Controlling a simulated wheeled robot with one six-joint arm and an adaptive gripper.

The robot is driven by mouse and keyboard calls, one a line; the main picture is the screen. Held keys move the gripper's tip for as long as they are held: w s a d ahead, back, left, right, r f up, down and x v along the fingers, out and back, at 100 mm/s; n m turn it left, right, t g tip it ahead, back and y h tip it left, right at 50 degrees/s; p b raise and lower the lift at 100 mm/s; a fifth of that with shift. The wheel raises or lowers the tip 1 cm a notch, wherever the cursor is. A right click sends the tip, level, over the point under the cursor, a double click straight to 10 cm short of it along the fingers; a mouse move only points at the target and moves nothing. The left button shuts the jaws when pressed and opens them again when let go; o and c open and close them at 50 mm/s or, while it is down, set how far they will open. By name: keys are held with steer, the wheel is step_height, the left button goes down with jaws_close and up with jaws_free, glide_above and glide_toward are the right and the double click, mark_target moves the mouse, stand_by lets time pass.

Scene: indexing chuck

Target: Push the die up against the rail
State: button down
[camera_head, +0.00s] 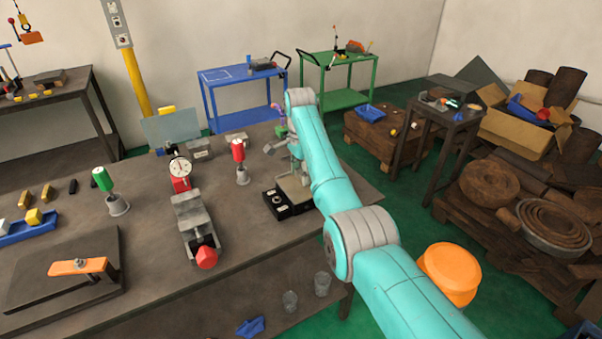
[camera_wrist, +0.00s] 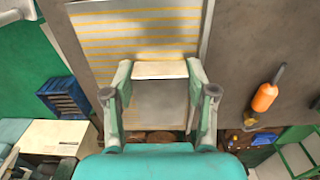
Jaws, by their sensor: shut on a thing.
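In the wrist view my gripper (camera_wrist: 159,72) has its two pale green fingers on either side of a block (camera_wrist: 160,103). The block has a cream upper face and a grey near face. I cannot tell for sure that it is the die. Beyond it lies a pale panel with yellow stripes (camera_wrist: 140,32), edged by a light strip. I cannot make out which part is the rail, or whether the block touches it. In the head view my arm hides most of the gripper, above a black-based fixture (camera_head: 283,206) near the bench's right end.
The grey bench (camera_head: 150,240) also holds a vise with a red knob (camera_head: 188,215), a dial gauge (camera_head: 180,168), a red-topped tool (camera_head: 239,160) and a green-topped tool (camera_head: 108,190). Blue (camera_head: 245,90) and green (camera_head: 345,75) carts stand behind.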

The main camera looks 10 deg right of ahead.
steer(key=shift+w+a+r, duration=0.2)
steer(key=shift+w+r, duration=0.05)
steer(key=shift+w, duration=0.05)
steer(key=shift+c, duration=1.3)
jaws_free()
steer(key=shift+w+f, duration=0.15)
steer(key=shift+w, duration=0.05)
